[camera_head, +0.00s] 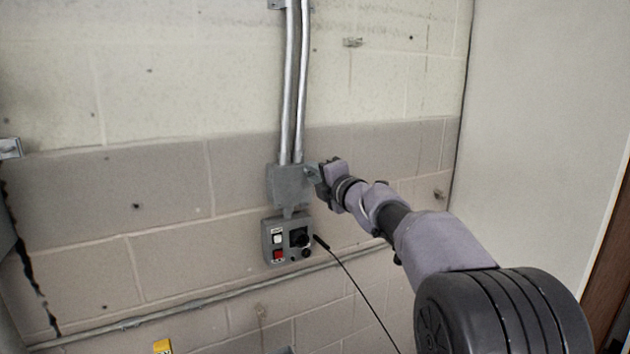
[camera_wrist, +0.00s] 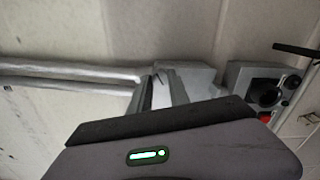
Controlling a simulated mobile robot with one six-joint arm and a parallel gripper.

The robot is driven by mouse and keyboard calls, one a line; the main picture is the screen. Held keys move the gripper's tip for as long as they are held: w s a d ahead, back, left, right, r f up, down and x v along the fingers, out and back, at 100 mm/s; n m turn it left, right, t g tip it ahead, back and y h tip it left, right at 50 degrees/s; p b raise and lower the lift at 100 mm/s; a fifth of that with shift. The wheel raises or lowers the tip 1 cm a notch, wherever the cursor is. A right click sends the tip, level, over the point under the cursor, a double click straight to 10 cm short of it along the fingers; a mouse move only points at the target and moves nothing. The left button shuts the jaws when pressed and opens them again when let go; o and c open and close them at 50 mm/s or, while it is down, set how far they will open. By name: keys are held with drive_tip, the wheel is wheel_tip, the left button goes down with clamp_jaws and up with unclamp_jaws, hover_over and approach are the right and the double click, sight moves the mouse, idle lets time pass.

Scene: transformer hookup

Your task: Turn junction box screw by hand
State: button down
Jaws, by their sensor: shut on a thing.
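The grey junction box (camera_head: 287,187) is on the block wall at the lower end of two metal conduits. It also shows in the wrist view (camera_wrist: 192,80), partly hidden behind my gripper. My gripper (camera_head: 313,176) is at the right side of the box in the head view, with its fingertips at the box's edge. In the wrist view the gripper's fingers (camera_wrist: 160,90) reach to the box. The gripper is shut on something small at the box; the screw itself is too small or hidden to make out.
Two conduits (camera_head: 293,85) rise above. A horizontal pipe (camera_head: 190,304) crosses the wall lower down.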

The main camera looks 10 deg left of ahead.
drive_tip(key=shift+n+b, duration=2.15)
drive_tip(key=shift+n, duration=2.75)
drive_tip(key=c, duration=1.2)
unclamp_jaws()
drive_tip(key=b+v, duration=0.1)
drive_tip(key=v, duration=1.6)
